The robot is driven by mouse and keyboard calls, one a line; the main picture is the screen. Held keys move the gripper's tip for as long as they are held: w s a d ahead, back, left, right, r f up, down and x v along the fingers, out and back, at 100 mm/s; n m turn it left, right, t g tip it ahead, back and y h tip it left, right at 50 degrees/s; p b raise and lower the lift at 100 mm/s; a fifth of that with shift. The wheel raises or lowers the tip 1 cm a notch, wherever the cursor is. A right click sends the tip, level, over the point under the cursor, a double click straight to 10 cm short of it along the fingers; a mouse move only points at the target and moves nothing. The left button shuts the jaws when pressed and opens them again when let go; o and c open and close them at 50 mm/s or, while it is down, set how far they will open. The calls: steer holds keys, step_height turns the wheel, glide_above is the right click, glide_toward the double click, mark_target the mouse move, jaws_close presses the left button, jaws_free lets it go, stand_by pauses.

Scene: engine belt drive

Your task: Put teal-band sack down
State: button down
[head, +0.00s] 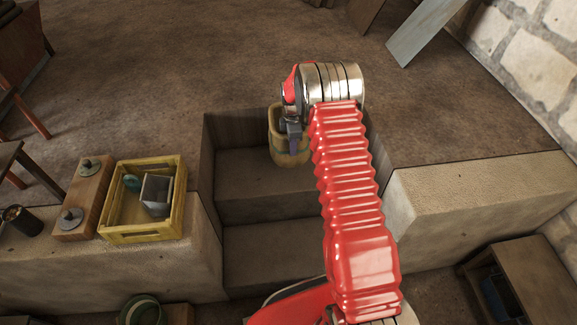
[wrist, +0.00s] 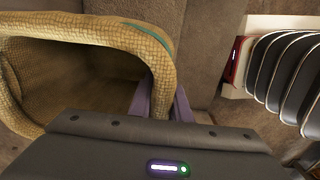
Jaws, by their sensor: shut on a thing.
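The teal-band sack (head: 276,141) is tan, woven and open-topped. In the head view it is at the stepped recess, by the end of my arm. My gripper (head: 294,141) is shut on its rim. In the wrist view the sack (wrist: 80,29) fills the upper left, its mouth open and its inside dark. A strip of teal shows along its edge. The purple fingers of my gripper (wrist: 161,103) pinch the wall on the right of the mouth. I cannot tell whether the sack's bottom touches the step.
Stone steps (head: 268,198) lie in the recess between two ledges. A yellow crate (head: 181,203) holding a grey box (head: 156,193) stands on the left ledge, beside a wooden block with metal discs (head: 83,200). The right ledge (head: 470,195) is bare. Open floor (head: 180,80) lies beyond.

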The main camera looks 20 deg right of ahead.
glide_above(292, 168)
steer(key=shift+w+d+f, duration=0.1)
steer(key=shift+w+f, duration=0.1)
steer(key=shift+f, duration=1.35)
steer(key=shift+w+d+f, duration=0.1)
steer(key=shift+w+f, duration=0.05)
steer(key=shift+f, duration=1.4)
steer(key=shift+f, duration=2)
steer(key=c, duration=1.6)
jaws_free()
steer(key=shift+c, duration=0.2)
step_height(292, 168, up, 12)
steer(key=shift+s, duration=0.2)
